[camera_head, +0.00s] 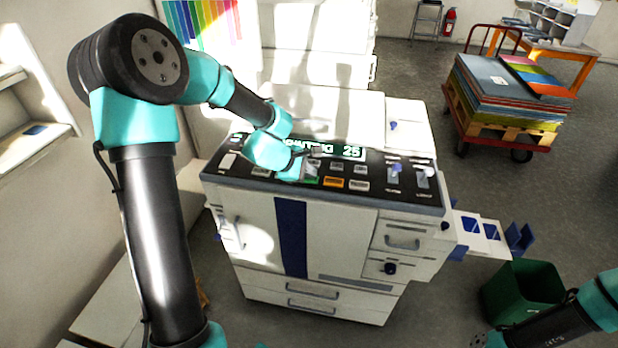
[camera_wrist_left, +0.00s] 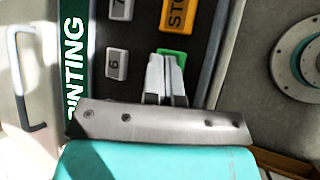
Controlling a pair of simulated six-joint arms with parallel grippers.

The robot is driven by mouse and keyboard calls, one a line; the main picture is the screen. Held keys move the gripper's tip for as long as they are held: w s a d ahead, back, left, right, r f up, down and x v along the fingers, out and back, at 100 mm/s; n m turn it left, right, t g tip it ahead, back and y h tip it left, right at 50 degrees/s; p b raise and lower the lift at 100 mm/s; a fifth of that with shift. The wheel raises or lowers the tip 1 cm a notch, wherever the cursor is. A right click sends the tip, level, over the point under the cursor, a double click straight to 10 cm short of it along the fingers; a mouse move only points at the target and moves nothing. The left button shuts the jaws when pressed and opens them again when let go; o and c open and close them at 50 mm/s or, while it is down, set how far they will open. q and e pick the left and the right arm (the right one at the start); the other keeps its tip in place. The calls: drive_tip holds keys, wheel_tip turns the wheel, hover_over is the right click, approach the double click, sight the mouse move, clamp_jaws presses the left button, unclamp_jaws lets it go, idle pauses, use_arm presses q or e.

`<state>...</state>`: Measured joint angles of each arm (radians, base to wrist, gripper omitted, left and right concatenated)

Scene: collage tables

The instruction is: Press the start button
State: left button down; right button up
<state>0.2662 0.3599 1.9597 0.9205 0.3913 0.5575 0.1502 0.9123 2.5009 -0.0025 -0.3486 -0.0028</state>
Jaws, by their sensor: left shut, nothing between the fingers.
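The green start button (camera_head: 311,181) is on the black control panel of the printing machine, left of the orange stop button (camera_head: 336,182). My left gripper (camera_head: 312,171) is right over it, shut and empty, with its fingers pointing down at the panel. In the left wrist view, the shut fingertips (camera_wrist_left: 165,62) overlap the green button (camera_wrist_left: 180,54) and hide much of it. They look to be at or just above its surface; I cannot tell if they touch. The display (camera_wrist_left: 74,62) reads "PRINTING", and "25" shows in the head view. My right gripper is not in view.
Grey keys (camera_wrist_left: 117,64) and the orange STOP button (camera_wrist_left: 178,14) lie close to the fingers. Levers (camera_head: 394,172) stand on the panel's right. A green bin (camera_head: 522,292) and a loaded red cart (camera_head: 500,138) stand right of the machine.

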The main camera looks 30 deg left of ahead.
sight(309, 179)
use_arm(q)
drive_tip(key=shift+r, duration=0.8)
drive_tip(key=shift+r, duration=0.1)
drive_tip(key=shift+r, duration=2.4)
drive_tip(key=shift+f, duration=0.1)
